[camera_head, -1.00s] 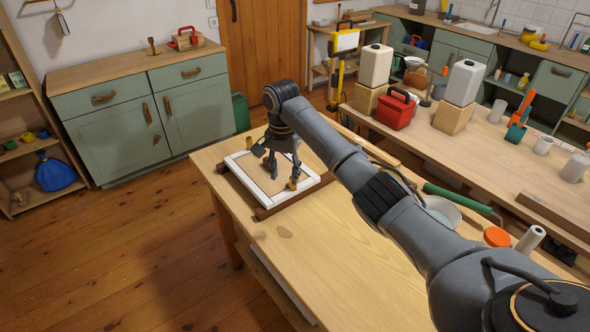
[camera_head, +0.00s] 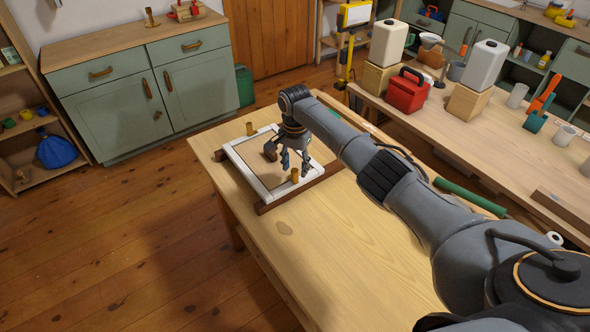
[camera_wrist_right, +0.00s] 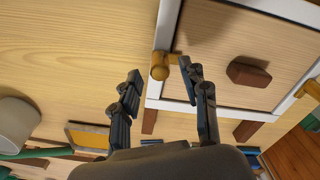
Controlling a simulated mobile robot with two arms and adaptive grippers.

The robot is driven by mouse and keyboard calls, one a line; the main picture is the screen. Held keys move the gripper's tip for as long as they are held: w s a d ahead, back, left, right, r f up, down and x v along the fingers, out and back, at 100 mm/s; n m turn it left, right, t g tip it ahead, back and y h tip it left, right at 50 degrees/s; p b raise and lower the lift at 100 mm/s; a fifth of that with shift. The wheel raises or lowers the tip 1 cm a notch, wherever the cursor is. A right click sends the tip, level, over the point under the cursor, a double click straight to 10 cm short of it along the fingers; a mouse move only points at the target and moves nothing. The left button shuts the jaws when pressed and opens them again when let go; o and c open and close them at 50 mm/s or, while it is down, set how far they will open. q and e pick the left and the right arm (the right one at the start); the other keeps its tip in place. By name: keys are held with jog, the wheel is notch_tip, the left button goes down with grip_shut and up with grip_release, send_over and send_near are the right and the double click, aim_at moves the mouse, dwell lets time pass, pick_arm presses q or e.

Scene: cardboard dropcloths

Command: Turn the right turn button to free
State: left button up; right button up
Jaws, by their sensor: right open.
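A white frame (camera_head: 235,160) with a brown panel lies on dark wooden strips on the table. The right turn button (camera_head: 294,175), brass-coloured, sits at the frame's near right side. It also shows in the right wrist view (camera_wrist_right: 160,70), by the white edge. A second brass turn button (camera_head: 249,129) is on the opposite side. A dark brown block (camera_wrist_right: 248,73) sits on the panel. My right gripper (camera_head: 294,168) is open above the frame, with its fingers on either side of the right turn button in the wrist view; contact cannot be told. My left gripper is out of view.
The table (camera_head: 330,255) is clear in front of the frame. A green tube (camera_head: 470,197) lies beyond my right arm. A second table (camera_head: 440,120) behind carries a red box (camera_head: 407,92) and white canisters (camera_head: 388,42).

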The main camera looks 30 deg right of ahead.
notch_tip(320, 180, down, 2)
jog(key=shift+s+a, duration=0.1)
jog(key=shift+a, duration=0.05)
jog(key=shift+f, duration=0.4)
jog(key=shift+c, duration=0.5)
grip_shut()
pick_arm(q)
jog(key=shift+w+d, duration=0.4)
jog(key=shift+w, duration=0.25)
